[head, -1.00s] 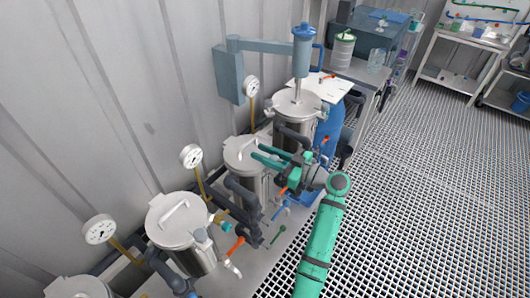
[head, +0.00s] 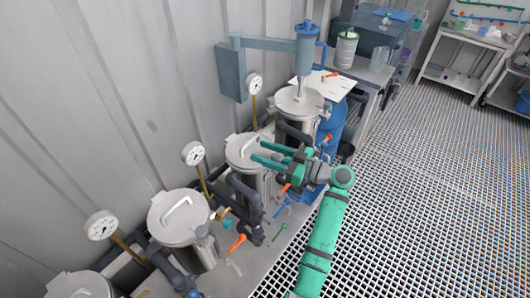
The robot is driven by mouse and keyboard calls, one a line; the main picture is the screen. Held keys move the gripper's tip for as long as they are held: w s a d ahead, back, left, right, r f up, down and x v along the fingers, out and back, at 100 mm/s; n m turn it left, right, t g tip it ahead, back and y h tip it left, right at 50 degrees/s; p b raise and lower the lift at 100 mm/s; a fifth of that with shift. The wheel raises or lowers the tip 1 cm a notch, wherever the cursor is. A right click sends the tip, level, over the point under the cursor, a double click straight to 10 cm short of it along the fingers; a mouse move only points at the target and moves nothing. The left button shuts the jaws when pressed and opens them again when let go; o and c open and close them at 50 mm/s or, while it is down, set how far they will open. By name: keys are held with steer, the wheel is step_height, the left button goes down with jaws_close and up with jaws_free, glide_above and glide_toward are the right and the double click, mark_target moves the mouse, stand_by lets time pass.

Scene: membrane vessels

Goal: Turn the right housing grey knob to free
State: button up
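Several steel housings with lids stand in a row along the wall. The far right housing (head: 299,103) stands under a blue-headed device. The housing beside it (head: 241,151) has my gripper (head: 262,152) over its right side. My gripper is green, with its two fingers apart and nothing visible between them. It points left, and I cannot tell whether it touches the lid. A small grey knob-like part (head: 203,232) shows at the front of a nearer housing (head: 179,217). I cannot make out a grey knob on the right housings; my gripper and dark pipes hide part of that area.
Dark pipes (head: 245,190) and an orange handle (head: 236,243) crowd the front of the housings. Gauges (head: 193,153) stand behind them. A blue drum (head: 331,122) is beyond my gripper. A grey bench (head: 362,68) stands at the back. The grated floor (head: 420,190) at right is clear.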

steer(key=shift+d, duration=0.1)
steer(key=v, duration=1)
steer(key=shift+d, duration=0.35)
steer(key=shift+s+a, duration=0.1)
steer(key=shift+s, duration=0.05)
